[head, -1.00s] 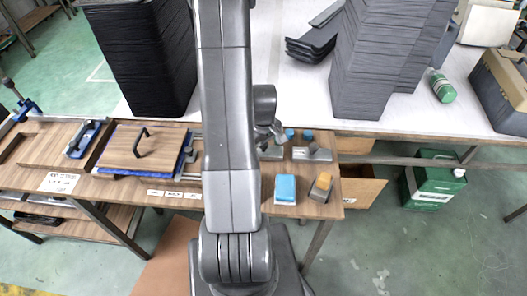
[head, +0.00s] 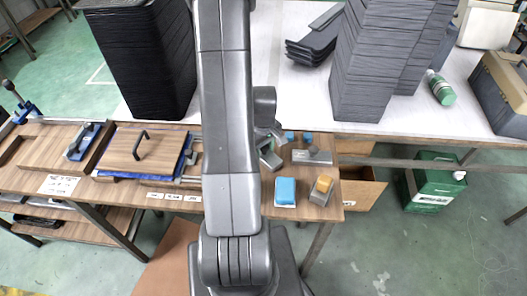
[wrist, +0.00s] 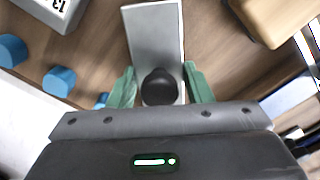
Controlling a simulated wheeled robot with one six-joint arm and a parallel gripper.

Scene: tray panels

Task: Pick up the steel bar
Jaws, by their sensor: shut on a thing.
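The steel bar (wrist: 155,35) is a flat grey metal piece with a black round knob on it. In the wrist view it lies between the two green fingers of my gripper (wrist: 160,86), which is shut on it with the knob between the fingers. In the head view my gripper (head: 267,143) is partly hidden behind my arm. The bar (head: 270,160) shows below it at an angle, over the right part of the wooden bench. I cannot tell how far it is above the bench.
A grey block marked 13 (wrist: 52,8) lies close beside the bar; the head view shows it too (head: 313,157). Blue knobs (wrist: 60,80) stand near it. Tall black tray stacks (head: 150,60) stand behind.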

